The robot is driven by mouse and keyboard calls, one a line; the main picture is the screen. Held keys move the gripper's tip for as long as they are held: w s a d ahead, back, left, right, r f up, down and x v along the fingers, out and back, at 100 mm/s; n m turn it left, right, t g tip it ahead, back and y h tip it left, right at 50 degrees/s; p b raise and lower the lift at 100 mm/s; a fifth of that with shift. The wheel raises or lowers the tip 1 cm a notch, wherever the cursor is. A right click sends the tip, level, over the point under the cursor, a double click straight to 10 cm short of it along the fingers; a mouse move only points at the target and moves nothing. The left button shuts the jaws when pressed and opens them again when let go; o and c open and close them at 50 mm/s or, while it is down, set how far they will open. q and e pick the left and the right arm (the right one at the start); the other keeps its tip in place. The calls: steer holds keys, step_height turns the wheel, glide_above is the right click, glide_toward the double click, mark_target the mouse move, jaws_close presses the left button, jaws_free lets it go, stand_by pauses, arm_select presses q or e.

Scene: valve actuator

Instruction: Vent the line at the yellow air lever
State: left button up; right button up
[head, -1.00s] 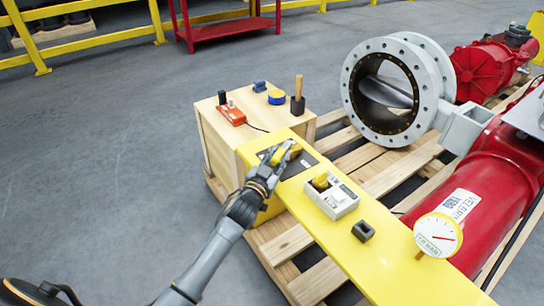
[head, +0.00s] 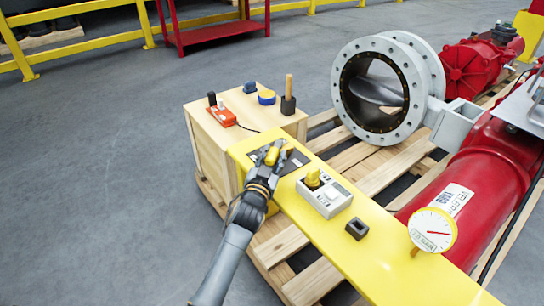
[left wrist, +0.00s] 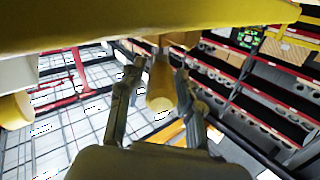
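The yellow air lever (head: 272,156) is on a dark plate at the far left end of the yellow panel (head: 385,251). My left gripper (head: 271,151) is at the lever, and its fingers cover part of it. In the left wrist view, the yellow handle (left wrist: 161,86) lies between the two fingers of the left gripper (left wrist: 158,70), with a narrow gap visible on each side. The fingers look open around it; firm contact is not visible. A round pressure gauge (head: 433,230) with a red needle stands at the panel's right edge. My right gripper is out of view.
A grey box with a yellow knob (head: 313,178) and a small black block (head: 357,229) sit on the panel. A wooden crate (head: 212,150) holds an orange device and small tools. The grey valve ring (head: 378,91) and red actuator (head: 490,165) lie on a pallet.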

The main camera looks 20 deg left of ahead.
arm_select(q)
steer(key=shift+o, duration=0.3)
steer(key=shift+s+f, duration=0.1)
steer(key=shift+s, duration=0.2)
steer(key=s, duration=1.1)
steer(key=shift+s, duration=0.2)
